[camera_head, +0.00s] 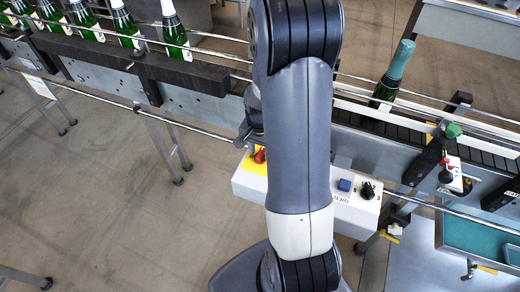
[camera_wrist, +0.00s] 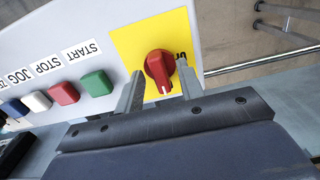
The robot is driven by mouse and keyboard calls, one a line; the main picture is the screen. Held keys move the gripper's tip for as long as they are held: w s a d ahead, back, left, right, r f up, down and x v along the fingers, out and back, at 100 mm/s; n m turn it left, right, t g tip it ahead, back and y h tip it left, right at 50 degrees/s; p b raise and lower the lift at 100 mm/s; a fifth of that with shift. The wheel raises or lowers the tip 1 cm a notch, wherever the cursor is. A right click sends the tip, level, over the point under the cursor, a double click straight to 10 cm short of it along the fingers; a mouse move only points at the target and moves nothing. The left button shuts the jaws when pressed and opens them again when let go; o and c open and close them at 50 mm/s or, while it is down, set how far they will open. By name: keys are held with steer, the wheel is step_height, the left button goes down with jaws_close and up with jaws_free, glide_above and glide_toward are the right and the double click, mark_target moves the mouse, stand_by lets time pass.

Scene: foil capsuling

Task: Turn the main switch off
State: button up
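The main switch is a red rotary knob (camera_wrist: 160,66) on a yellow plate (camera_wrist: 130,42) at one end of a light control box (camera_wrist: 60,32). A white mark on the knob points toward the bottom of the wrist view. My gripper (camera_wrist: 159,68) is open, with one finger on each side of the knob; I cannot tell whether either finger touches it. A small black marking beside the right finger is partly hidden. In the head view the red knob (camera_head: 259,156) shows just left of my arm, which hides the middle of the box (camera_head: 250,187).
Green (camera_wrist: 96,83) and red (camera_wrist: 63,93) buttons, with others farther left, sit beside the knob. A conveyor (camera_head: 190,78) carrying bottles (camera_head: 125,27) runs behind the box. A foil-topped bottle (camera_head: 392,75) stands right of my arm.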

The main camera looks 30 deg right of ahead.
steer(key=shift+c, duration=0.6)
jaws_close()
steer(key=shift+n, duration=0.3)
steer(key=n+b, duration=0.1)
steer(key=n, duration=0.2)
steer(key=shift+f+n+b, duration=0.1)
steer(key=shift+n+b, duration=0.2)
steer(key=shift+b, duration=0.1)
steer(key=n+b, duration=0.1)
steer(key=n, duration=0.3)
steer(key=shift+n, duration=0.3)
steer(key=n+b, duration=0.1)
steer(key=n, duration=0.3)
steer(key=shift+n+b, duration=0.45)
steer(key=shift+n, duration=2.05)
